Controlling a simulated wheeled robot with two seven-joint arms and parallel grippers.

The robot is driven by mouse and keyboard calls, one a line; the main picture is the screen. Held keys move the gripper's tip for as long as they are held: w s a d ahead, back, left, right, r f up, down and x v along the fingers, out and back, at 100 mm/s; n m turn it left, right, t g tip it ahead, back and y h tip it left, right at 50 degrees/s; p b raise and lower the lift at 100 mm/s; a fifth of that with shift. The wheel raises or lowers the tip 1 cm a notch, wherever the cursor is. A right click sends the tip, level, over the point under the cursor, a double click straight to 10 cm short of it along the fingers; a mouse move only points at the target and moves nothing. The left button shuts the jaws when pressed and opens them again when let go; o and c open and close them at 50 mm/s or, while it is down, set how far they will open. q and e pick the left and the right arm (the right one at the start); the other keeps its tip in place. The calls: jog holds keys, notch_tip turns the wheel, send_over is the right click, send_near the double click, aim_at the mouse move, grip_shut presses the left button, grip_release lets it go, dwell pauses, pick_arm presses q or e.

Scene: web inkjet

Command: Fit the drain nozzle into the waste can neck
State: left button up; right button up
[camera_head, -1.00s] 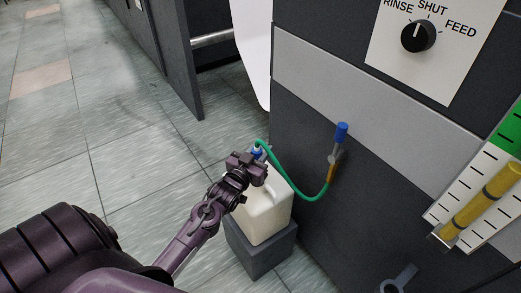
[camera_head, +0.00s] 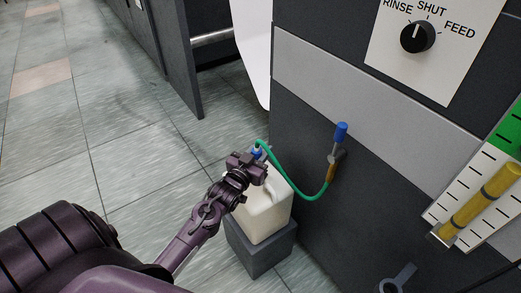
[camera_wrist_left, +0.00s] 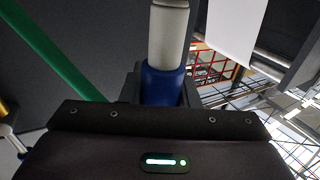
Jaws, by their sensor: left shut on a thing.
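The drain nozzle is mostly hidden; its blue collar (camera_head: 257,152) shows at the end of the green hose (camera_head: 290,183) in the head view. In the left wrist view the blue collar (camera_wrist_left: 163,85) and a pale grey cylinder (camera_wrist_left: 168,35) stand between the jaws. My left gripper (camera_head: 250,166) is shut on the nozzle, over the top of the white waste can (camera_head: 266,213). The can stands upright on a dark grey block (camera_head: 262,257). Its neck is hidden behind the gripper, so I cannot tell whether the nozzle is inside it. My right gripper is not in view.
The hose runs to a fitting with a blue-capped lever (camera_head: 341,132) on the dark machine panel (camera_head: 300,130) beside the can. A rotary knob (camera_head: 418,36) and a yellow gauge tube (camera_head: 480,202) are on the panel. The tiled floor (camera_head: 110,130) at left is clear.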

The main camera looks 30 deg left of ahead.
pick_arm(q)
jog(key=shift+f+b, duration=0.7)
jog(key=shift+f, duration=0.5)
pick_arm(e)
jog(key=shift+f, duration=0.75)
pick_arm(q)
jog(key=o, duration=1.1)
jog(key=s, duration=0.3)
jog(key=s+p, duration=0.1)
jog(key=s, duration=0.2)
jog(key=shift+s+d, duration=0.2)
jog(key=shift+s, duration=0.7)
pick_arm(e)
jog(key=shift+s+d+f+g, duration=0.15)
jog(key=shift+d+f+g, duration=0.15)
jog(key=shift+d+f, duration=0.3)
